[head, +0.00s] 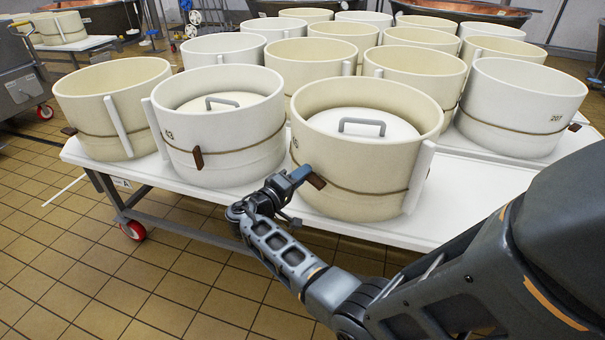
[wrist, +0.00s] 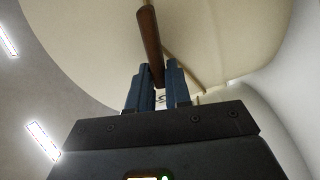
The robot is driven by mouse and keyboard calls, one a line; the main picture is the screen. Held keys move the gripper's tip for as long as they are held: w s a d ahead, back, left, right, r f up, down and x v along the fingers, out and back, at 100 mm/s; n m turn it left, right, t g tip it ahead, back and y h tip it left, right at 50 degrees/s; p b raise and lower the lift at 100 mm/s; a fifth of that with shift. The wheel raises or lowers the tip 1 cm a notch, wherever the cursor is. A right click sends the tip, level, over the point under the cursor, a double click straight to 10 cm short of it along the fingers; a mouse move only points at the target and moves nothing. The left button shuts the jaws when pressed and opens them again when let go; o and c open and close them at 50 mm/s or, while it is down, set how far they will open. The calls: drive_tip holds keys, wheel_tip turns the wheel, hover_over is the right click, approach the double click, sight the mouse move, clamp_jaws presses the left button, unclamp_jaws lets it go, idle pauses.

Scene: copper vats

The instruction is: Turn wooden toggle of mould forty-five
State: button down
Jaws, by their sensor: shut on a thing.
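The cream mould (head: 368,165) at the front centre stands upright on the white table, with a grey-handled lid (head: 361,135) inside. Its number is partly cut off at the left edge, so I cannot read it fully. A brown cord runs around it. The wooden toggle (head: 317,181) sits at its front left, tilted down to the right. My gripper (head: 301,175) is at this toggle, fingers shut on it. In the wrist view the toggle (wrist: 150,38) rises from between the two blue fingers (wrist: 157,80), close to the mould wall.
A white mould marked 43 (head: 225,142), with its own toggle (head: 197,159), stands close on the left. Several empty moulds fill the white table (head: 470,195) behind. A mould marked 207 (head: 520,108) stands at right. The tiled floor in front is clear.

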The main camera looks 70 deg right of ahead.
drive_tip(key=shift+w+f+n, duration=0.1)
drive_tip(key=shift+f+n, duration=0.15)
drive_tip(key=shift+n, duration=0.65)
drive_tip(key=shift+f+n, duration=0.2)
drive_tip(key=shift+n, duration=0.7)
drive_tip(key=c, duration=1.1)
unclamp_jaws()
drive_tip(key=shift+c, duration=0.2)
drive_tip(key=shift+a, duration=0.1)
drive_tip(key=v, duration=0.7)
drive_tip(key=shift+a, duration=0.3)
